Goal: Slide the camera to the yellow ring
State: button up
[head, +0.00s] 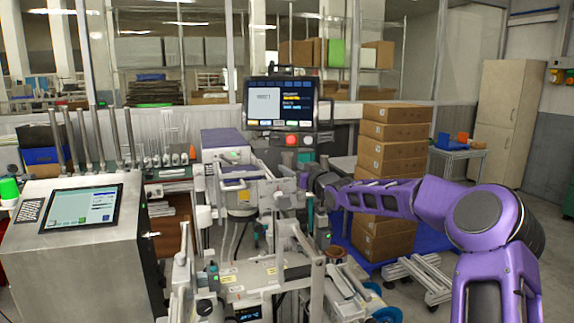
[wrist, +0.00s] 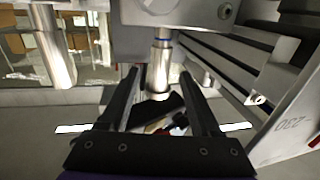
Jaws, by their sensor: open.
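My purple arm reaches left into a grey and white machine (head: 237,185) in the head view, and its end is partly lost among the machine's parts. In the wrist view my gripper (wrist: 159,76) is open, with two dark fingers apart. A silver cylinder (wrist: 160,62) hangs from a grey block above and shows between the fingertips; I cannot tell whether it touches them or whether it is the camera. A small yellow patch (head: 244,195) shows under the machine's head; I cannot tell whether it is the yellow ring.
A monitor (head: 280,104) stands behind the machine. A steel console with a screen (head: 82,208) stands at the left. Stacked cardboard boxes (head: 391,150) stand behind my arm. In the wrist view, another silver cylinder (wrist: 54,55) is at the left and grey rails (wrist: 240,65) run along the right.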

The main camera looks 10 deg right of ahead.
aim_at(289, 166)
jog(key=shift+p+x, duration=0.35)
jog(key=shift+x, duration=1.75)
grip_shut()
